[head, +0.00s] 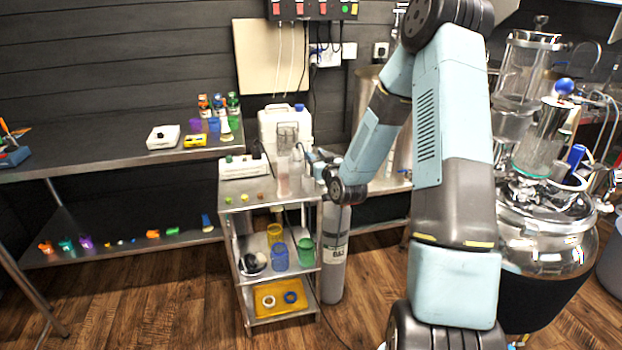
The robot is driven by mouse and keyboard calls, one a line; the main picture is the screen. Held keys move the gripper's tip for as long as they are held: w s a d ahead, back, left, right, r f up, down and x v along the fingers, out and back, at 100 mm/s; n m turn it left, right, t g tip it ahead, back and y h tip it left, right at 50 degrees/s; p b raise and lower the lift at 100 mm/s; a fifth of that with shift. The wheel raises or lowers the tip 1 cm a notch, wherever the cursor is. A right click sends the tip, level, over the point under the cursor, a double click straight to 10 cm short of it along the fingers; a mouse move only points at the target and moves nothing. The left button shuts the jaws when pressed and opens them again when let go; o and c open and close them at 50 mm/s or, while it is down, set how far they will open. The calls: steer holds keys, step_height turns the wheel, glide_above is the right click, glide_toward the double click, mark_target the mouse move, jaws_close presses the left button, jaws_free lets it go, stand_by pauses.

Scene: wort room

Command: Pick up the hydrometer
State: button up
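My arm reaches down to the right edge of a steel cart, and its dark wrist end is beside the cart's top shelf. My gripper (327,172) is small and dark there, and its fingers cannot be made out. A clear upright cylinder (283,173) stands on the top shelf, left of my gripper. A slim pale upright shape (297,170) is close to its right side. I cannot tell for sure whether either of these is or holds the hydrometer.
The steel cart (235,206) has a white device (244,167) and small coloured pieces on top, cups below. A white jug (283,128) stands behind. A grey gas cylinder (333,255) is right of the cart. A steel bench (95,158) is left; a shiny vessel (545,240) is right.

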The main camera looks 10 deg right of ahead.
steer(key=shift+w+a+r, duration=0.1)
steer(key=shift+w+a, duration=0.15)
steer(key=shift+w, duration=0.65)
steer(key=shift+w+a, duration=0.25)
steer(key=shift+w, duration=0.6)
steer(key=shift+w+a+r, duration=0.1)
steer(key=shift+w+a, duration=0.15)
steer(key=shift+w, duration=0.65)
steer(key=c, duration=0.6)
